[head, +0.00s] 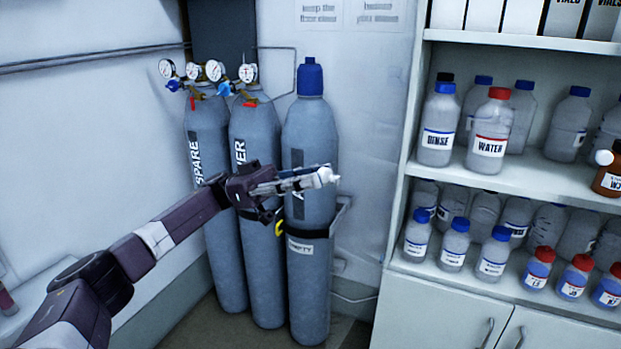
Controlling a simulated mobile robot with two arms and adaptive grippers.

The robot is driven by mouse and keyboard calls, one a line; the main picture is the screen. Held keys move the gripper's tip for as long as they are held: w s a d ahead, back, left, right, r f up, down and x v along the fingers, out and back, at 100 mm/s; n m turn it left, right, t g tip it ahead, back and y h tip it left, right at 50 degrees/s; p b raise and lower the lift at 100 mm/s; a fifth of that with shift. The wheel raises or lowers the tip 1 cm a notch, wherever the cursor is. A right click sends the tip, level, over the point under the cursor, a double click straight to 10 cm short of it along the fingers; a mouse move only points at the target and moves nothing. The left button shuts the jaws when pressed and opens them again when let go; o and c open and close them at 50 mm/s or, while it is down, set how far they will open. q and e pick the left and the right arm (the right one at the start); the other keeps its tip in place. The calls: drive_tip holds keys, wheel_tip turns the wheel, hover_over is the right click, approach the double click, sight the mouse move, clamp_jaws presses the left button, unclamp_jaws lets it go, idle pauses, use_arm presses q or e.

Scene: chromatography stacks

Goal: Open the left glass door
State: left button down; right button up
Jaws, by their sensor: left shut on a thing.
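My left gripper (322,178) reaches in from the left, in front of the gas cylinders and left of the shelf unit. It is shut on a small pale piece at its tip, which looks like the handle of the left glass door. The left glass door (376,140) shows only as a faint, streaky clear area between the gripper and the shelf unit's left edge, seemingly swung out to the left. Its outline is hard to make out. The shelf front (550,180) shows no clear pane before the bottles. My right gripper is out of view.
Several grey gas cylinders (307,270) with gauges stand against the wall behind my left arm. The shelves hold a bottle marked WATER (489,135), other bottles and boxes. Closed lower cabinet doors (440,310) with handles are below.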

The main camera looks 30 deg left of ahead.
use_arm(q)
drive_tip(key=shift+r, duration=0.2)
drive_tip(key=c, duration=1.7)
unclamp_jaws()
drive_tip(key=shift+d, duration=0.15)
drive_tip(key=shift+f, duration=0.1)
drive_tip(key=shift+v, duration=3.7)
